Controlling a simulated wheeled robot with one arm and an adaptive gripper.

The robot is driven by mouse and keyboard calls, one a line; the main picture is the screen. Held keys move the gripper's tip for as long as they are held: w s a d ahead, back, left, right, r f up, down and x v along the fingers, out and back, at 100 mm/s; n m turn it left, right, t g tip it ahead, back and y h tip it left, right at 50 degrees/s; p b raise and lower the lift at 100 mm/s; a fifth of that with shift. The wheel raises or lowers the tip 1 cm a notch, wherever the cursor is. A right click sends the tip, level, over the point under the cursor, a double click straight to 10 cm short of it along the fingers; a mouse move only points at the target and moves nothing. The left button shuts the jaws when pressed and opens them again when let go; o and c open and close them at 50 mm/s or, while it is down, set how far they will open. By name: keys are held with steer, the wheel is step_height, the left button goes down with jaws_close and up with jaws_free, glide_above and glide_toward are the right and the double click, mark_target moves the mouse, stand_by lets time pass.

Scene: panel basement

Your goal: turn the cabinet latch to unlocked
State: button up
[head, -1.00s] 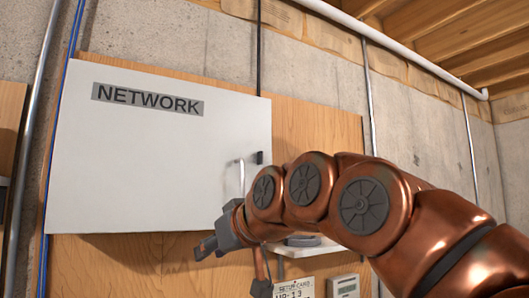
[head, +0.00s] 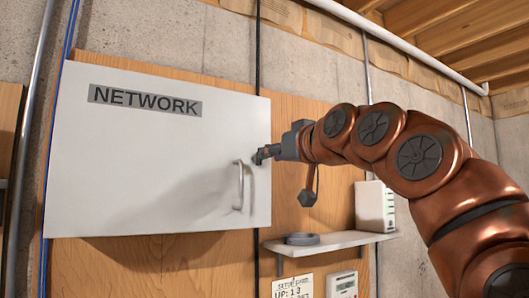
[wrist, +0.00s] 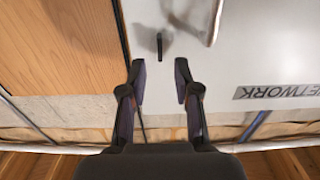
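The white cabinet (head: 150,140) with its NETWORK label hangs on the wall in the head view. Its door (wrist: 260,50) shows upside down in the wrist view. The small dark latch (wrist: 161,46) shows in the wrist view as a short upright bar near the door's edge. It lies beyond my fingertips, in line with the gap between them. My gripper (wrist: 160,70) is open, with a finger on either side of the gap and nothing between them. In the head view my gripper (head: 262,155) is at the door's right edge and largely covers the latch.
A metal pull handle (head: 239,186) stands out from the door, left of and below my gripper; it also shows in the wrist view (wrist: 214,22). A shelf (head: 335,242) with a white box (head: 374,207) is below my arm at the right. A dark cable runs down the wall.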

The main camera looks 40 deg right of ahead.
steer(key=w+p, duration=0.1)
steer(key=w, duration=0.3)
steer(key=shift+w+d, duration=0.15)
steer(key=shift+d, duration=0.05)
jaws_close()
